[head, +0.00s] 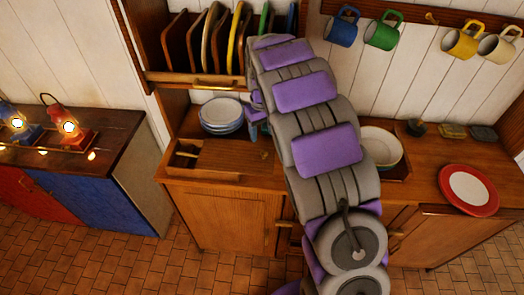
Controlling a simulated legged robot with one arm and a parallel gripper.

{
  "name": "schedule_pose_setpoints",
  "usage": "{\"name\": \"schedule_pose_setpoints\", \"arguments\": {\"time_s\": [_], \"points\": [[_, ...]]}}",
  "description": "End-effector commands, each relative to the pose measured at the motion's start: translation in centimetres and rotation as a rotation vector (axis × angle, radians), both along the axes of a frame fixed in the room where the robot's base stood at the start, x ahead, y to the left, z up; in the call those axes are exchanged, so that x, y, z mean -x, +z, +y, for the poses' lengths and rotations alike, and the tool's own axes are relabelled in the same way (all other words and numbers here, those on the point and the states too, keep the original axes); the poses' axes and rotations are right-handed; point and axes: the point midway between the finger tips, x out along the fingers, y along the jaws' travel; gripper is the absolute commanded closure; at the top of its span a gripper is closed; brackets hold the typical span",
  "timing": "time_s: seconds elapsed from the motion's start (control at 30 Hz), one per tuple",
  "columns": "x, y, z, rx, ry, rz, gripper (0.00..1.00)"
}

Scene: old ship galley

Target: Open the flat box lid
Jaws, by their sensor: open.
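A flat wooden box (220,172) sits on the counter, left of my arm. Its brown lid (230,157) covers most of the top, and a narrow dark opening shows at the left end. A small knob-like spot shows near the lid's right end. My gripper (256,128) is partly hidden behind my arm, above and behind the lid's right end. It is open, and nothing shows between its fingers. I cannot tell its exact height above the counter.
Stacked plates (221,114) stand behind the box, under a plate rack (200,80). Right of my arm are a bowl (380,146) and a red-rimmed plate (468,189). Mugs (384,31) hang above. Lit lanterns (70,127) stand on the left cabinet (110,145).

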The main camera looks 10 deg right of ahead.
Motion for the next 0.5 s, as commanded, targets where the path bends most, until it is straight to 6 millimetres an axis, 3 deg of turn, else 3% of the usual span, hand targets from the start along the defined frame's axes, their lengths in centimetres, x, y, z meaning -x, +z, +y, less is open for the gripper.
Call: {"name": "schedule_pose_setpoints", "arguments": {"time_s": [0.2,0.5], "points": [[0.1,-4.5,-0.3,-0.003,-0.002,0.002,0.43],[0.1,-8.6,-0.1,0.000,-0.002,0.003,0.43]]}}
